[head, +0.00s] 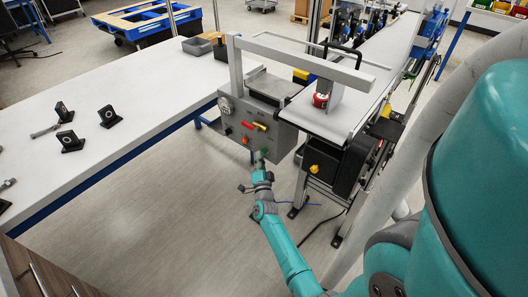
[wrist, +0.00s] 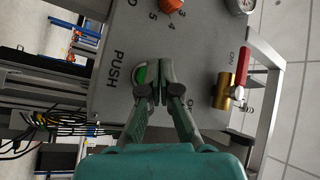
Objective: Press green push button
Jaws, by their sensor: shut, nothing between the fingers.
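The green push button (wrist: 141,75) shows in the wrist view on a grey control panel (wrist: 110,60), beside the printed word PUSH. It is partly hidden behind one finger of my gripper (wrist: 160,72). My gripper is shut and empty, with its fingertips in front of the panel and overlapping the button's right edge. I cannot tell whether they touch it. In the head view my gripper (head: 259,157) is at the lower front of the control panel (head: 235,128), which stands between the white table and the conveyor.
The conveyor (head: 345,95) carries a red item (head: 321,99) to the right. A white table (head: 120,90) is at left.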

